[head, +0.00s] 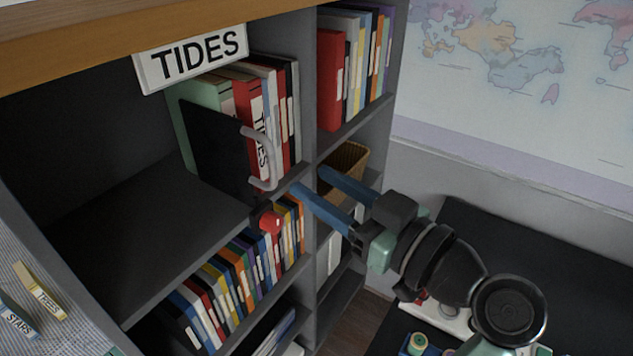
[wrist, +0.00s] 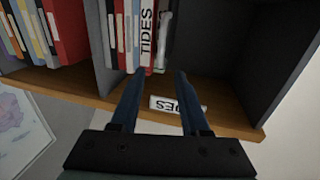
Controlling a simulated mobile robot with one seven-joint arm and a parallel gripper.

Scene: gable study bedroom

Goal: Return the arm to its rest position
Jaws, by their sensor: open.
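My gripper (head: 308,179) is in front of the bookcase, near its upright divider, in the head view. Its two blue fingers are spread apart with nothing between them. In the wrist view the gripper (wrist: 160,74) also shows empty, its fingers pointing toward the shelf. The red book marked TIDES (head: 259,128) stands upright in the row on the shelf, beside a black plate with a grey handle (head: 264,160). The TIDES book also shows in the wrist view (wrist: 147,30), beyond the fingertips and apart from them as far as I can tell.
The dark bookcase (head: 160,232) has a TIDES sign (head: 191,57) at its top. A wicker basket (head: 346,163) sits in the compartment behind the fingers. A red knob-like object (head: 270,221) is at the shelf edge. A dark desk surface (head: 540,240) lies at right.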

